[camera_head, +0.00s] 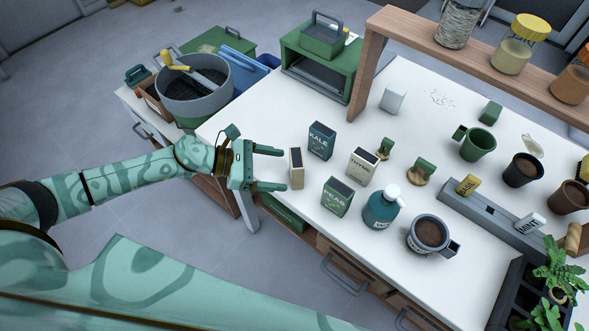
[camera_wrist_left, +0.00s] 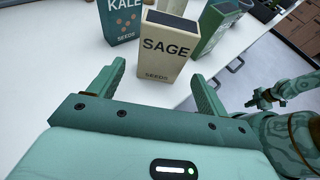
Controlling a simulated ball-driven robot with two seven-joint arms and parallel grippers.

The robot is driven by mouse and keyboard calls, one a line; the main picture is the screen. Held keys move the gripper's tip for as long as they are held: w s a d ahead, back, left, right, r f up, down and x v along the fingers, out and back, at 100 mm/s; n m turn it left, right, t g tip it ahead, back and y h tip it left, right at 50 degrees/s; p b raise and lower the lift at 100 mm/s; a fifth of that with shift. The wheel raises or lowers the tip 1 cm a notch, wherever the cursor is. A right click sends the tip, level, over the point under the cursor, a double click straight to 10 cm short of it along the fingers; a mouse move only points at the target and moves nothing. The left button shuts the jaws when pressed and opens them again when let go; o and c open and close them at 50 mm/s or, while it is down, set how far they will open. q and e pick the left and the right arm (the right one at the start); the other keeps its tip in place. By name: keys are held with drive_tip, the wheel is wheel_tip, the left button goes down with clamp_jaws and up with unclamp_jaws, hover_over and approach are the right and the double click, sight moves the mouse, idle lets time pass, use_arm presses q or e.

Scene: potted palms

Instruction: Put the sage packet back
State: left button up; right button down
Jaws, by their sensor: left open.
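The sage packet (camera_head: 296,168) is a cream box with a dark top, standing upright near the left edge of the white table. Its SAGE label faces my left gripper in the left wrist view (camera_wrist_left: 168,50). My left gripper (camera_head: 274,169) is open and empty. Its two fingers point at the packet, which stands just past the fingertips, centred between them in the left wrist view (camera_wrist_left: 152,84). A teal arm end, which looks like my right gripper (camera_wrist_left: 264,99), shows small at the right of that view; its jaws are unclear.
Kale (camera_head: 321,140), thyme (camera_head: 362,166) and green peas (camera_head: 337,196) packets stand close beyond the sage. A teal bottle (camera_head: 381,208) and a soil-filled pot (camera_head: 429,236) are to the right. A wooden shelf (camera_head: 400,22) stands behind.

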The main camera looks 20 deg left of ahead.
use_arm(q)
drive_tip(key=v, duration=0.5)
idle(2.2)
